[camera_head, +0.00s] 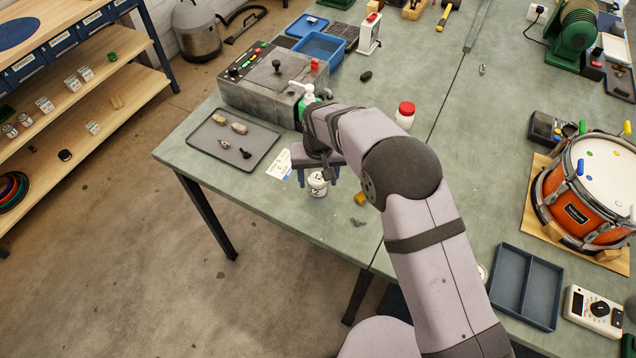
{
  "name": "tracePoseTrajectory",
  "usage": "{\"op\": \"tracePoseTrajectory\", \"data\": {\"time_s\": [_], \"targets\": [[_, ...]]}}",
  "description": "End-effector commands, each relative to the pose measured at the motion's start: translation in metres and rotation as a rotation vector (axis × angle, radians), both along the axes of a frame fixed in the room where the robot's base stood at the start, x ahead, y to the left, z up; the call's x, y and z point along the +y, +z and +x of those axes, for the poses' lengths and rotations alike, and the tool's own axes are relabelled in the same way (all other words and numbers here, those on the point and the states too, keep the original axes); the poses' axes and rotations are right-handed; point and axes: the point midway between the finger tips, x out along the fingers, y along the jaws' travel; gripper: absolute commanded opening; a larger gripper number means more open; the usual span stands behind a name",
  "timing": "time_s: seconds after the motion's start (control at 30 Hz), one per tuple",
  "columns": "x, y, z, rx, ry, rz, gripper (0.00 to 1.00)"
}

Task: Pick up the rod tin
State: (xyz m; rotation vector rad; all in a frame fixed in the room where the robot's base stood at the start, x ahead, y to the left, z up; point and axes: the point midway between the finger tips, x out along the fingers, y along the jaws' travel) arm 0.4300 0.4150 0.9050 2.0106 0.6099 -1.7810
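A small white tin (318,187) with a dark printed label, which I take to be the rod tin, stands upright on the green bench near its front edge. My gripper (318,180) points down at it, with one finger to the left of the tin and the other to the right. The fingers look spread, with a slight gap to the tin's sides. The tin's upper part is partly hidden by my gripper.
A dark tray (233,139) with small parts lies left. Behind are a grey control box (262,79) and a green bottle (306,98). A red-lidded jar (405,115) stands beyond my arm. A yellow block (361,199) lies right of the tin.

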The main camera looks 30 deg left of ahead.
Motion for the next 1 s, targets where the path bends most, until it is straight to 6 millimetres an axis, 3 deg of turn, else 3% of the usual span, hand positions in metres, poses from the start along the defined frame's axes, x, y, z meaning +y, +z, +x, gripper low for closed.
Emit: {"op": "tracePoseTrajectory", "data": {"time_s": [0.03, 0.13, 0.57, 1.0], "targets": [[0.0, 0.0, 0.0, 0.0, 0.0, 0.0, 0.43], [0.0, 0.0, 0.0, 0.0, 0.0, 0.0, 0.2], [0.001, 0.01, 0.001, -0.003, 0.0, 0.003, 0.2], [0.001, 0.078, 0.001, -0.004, 0.0, 0.004, 0.2]]}}
